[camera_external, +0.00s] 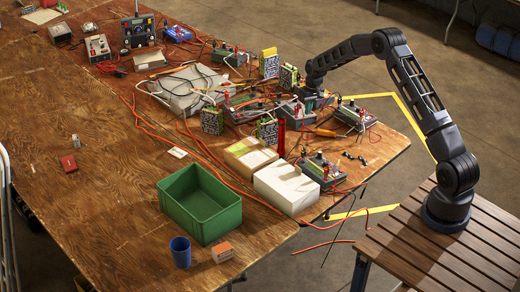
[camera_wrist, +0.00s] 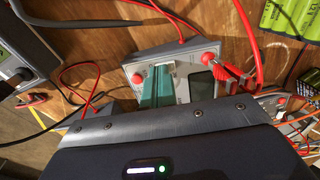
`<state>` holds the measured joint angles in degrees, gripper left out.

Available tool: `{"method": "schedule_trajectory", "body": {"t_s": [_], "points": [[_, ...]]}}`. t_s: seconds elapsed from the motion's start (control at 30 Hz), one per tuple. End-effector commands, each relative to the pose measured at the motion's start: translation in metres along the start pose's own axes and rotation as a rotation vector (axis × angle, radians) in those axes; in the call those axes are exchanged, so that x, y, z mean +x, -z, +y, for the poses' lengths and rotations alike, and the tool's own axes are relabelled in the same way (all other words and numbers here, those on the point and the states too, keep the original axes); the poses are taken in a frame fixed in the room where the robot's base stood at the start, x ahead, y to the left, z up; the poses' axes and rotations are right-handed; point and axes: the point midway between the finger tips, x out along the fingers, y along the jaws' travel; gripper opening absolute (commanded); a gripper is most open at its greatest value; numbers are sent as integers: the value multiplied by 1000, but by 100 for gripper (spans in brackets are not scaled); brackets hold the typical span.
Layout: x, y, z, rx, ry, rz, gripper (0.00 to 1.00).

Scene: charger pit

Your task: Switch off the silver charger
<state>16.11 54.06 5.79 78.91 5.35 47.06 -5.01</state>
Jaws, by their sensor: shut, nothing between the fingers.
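A silver-grey charger (camera_wrist: 182,72) lies under my gripper in the wrist view. It has a green part in its middle, a grey display window beside it and a red knob on either side; red leads run to its right knob. Its near edge is hidden by my gripper (camera_wrist: 172,118), whose dark housing fills the bottom of that view. In the external view my gripper (camera_external: 312,90) is small, shut and empty, low among the devices at the table's right side. I cannot tell whether it touches the charger.
Green battery packs (camera_wrist: 283,15) lie at the upper right of the wrist view, with loose cables all around. In the external view, a green crate (camera_external: 200,203), a white box (camera_external: 287,188) and a blue cup (camera_external: 180,251) stand nearer the front. The table's left front is mostly clear.

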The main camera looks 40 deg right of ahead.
Motion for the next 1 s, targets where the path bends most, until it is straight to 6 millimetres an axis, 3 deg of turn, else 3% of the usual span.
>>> {"method": "schedule_trajectory", "body": {"t_s": [0.03, 0.47, 0.67, 1.0], "points": [[14, -7, -13, -7, 11, -19, 0], [10, -7, -19, -9, 17, -19, 0], [-19, -4, -11, -5, 11, -8, 0], [-91, -2, -1, -1, 3, 1, 0]]}}
